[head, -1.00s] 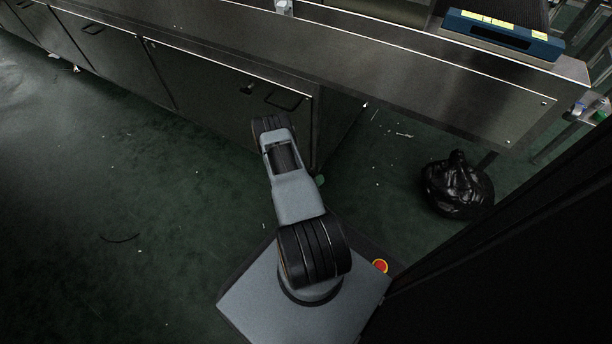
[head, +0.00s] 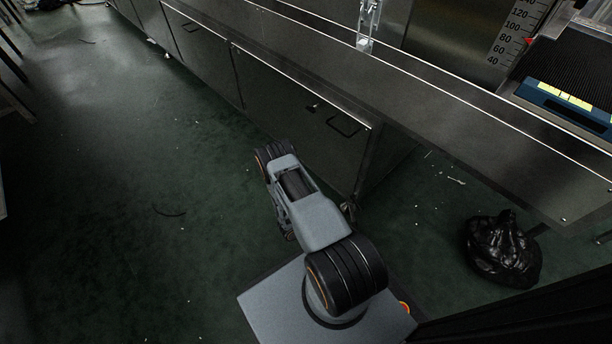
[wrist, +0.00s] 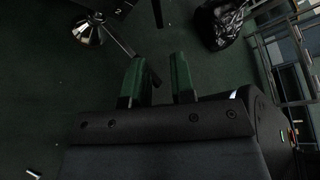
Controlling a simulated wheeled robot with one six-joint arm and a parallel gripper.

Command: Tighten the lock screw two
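I cannot make out a lock screw with certainty in either view. A small bright metal fitting (head: 367,28) stands upright on the steel ledge at the top of the head view; its details are too small to tell. My gripper (wrist: 157,60) shows in the wrist view with its two green fingers apart and nothing held between them. It faces dark green floor. In the head view my arm is folded low over my base, in front of the steel cabinets, and the gripper cannot be clearly made out.
Steel cabinets (head: 290,95) with handles run along the back left. A height scale (head: 515,35) with a red pointer stands at the upper right, near a blue panel (head: 570,105) with yellow labels. A black bag (head: 500,248) lies on the floor at right.

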